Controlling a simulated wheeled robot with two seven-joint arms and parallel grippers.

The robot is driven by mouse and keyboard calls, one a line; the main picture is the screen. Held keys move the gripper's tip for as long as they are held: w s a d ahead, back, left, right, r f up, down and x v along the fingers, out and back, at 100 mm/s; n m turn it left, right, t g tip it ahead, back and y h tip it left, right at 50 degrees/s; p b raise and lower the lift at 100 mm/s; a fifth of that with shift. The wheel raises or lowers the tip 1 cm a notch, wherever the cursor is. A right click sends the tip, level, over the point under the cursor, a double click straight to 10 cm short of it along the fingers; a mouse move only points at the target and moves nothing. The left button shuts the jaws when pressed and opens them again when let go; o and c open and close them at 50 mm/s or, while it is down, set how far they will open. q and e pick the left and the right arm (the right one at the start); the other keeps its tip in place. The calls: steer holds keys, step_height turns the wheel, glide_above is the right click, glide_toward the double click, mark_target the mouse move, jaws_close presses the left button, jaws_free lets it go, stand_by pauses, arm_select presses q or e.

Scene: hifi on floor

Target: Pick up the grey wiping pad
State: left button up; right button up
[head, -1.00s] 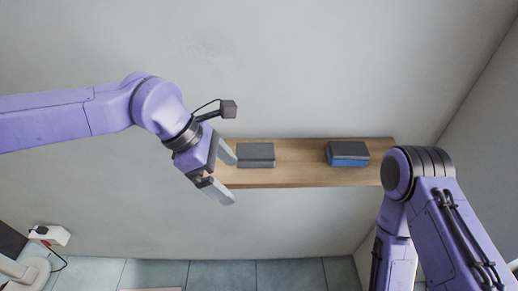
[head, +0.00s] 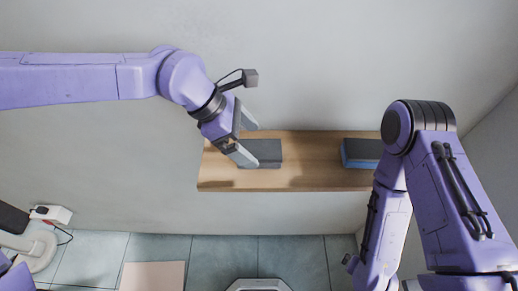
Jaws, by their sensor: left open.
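The grey wiping pad (head: 264,152) lies on the left half of a wooden wall shelf (head: 310,178) in the head view. My left gripper (head: 247,142) is open at the pad's left side, with its fingertips close to the pad's left end. I cannot tell whether they touch it. The pad's left end is partly hidden by the fingers. My right arm (head: 436,195) stands at the right, and its gripper is not clearly visible.
A blue-sided block with a dark top (head: 361,153) sits on the right part of the shelf, near my right arm. A wall stands behind the shelf. A white power strip (head: 52,214) is at the lower left. The tiled floor below looks mostly free.

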mark_target(261, 148)
arm_select(q)
steer(key=p+x, duration=0.1)
steer(key=x, duration=0.3)
steer(key=shift+w+d+f, duration=0.15)
steer(key=shift+d+f, duration=0.05)
steer(key=shift+f, duration=0.1)
steer(key=c, duration=1.1)
steer(key=shift+c, duration=0.2)
steer(key=shift+r, duration=0.5)
steer(key=s+a+r+b, duration=0.2)
steer(key=s+a+r, duration=0.1)
steer(key=s+r, duration=0.3)
steer(key=s+a+r+b, duration=0.2)
steer(key=s+r, duration=0.4)
steer(key=s, duration=0.1)
steer(key=shift+a, duration=0.4)
steer(key=shift+o, duration=1)
steer(key=shift+w, duration=0.1)
